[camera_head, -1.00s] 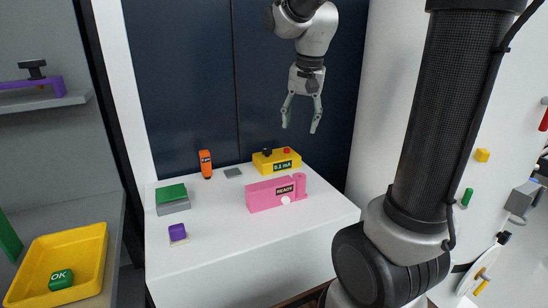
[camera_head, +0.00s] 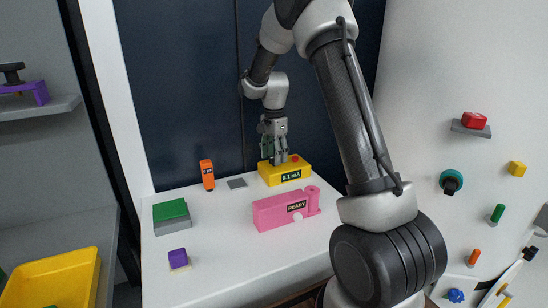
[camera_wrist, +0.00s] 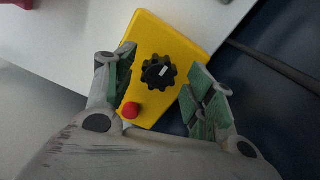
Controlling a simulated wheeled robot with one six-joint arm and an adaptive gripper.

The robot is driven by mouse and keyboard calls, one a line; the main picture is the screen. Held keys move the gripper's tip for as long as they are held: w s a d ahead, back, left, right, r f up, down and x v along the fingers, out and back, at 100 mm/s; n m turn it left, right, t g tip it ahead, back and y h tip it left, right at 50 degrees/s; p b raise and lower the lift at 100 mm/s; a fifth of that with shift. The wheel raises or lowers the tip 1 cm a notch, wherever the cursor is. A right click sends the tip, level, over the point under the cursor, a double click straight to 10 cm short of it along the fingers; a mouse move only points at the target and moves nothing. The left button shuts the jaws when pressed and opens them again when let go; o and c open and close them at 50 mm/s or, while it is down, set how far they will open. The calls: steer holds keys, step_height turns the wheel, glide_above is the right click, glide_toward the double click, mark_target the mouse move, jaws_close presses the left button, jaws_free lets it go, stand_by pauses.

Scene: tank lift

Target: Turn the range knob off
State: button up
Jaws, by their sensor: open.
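The yellow meter box (camera_head: 285,177) stands at the back of the white table, with a dark display reading "0.1 mA" and a red button. In the wrist view the box (camera_wrist: 170,45) carries a black, scalloped range knob (camera_wrist: 158,72) with a white pointer mark, and the red button (camera_wrist: 130,110). My gripper (camera_head: 273,158) is low over the box, pointing down. In the wrist view my gripper (camera_wrist: 161,66) is open, with one green-padded finger on each side of the knob. Contact with the knob cannot be told. In the head view the gripper hides the knob.
A pink box (camera_head: 275,213) marked "READY" stands in front of the meter. A green-topped block (camera_head: 172,217) and a purple block (camera_head: 178,258) are farther left. The table front is clear.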

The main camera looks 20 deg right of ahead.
steer(key=shift+f, duration=0.55)
steer(key=c, duration=1)
steer(key=shift+n, duration=0.4)
steer(key=n, duration=1.3)
steer(key=shift+s, duration=0.1)
steer(key=shift+d+r+n, duration=0.1)
steer(key=shift+n, duration=1.9)
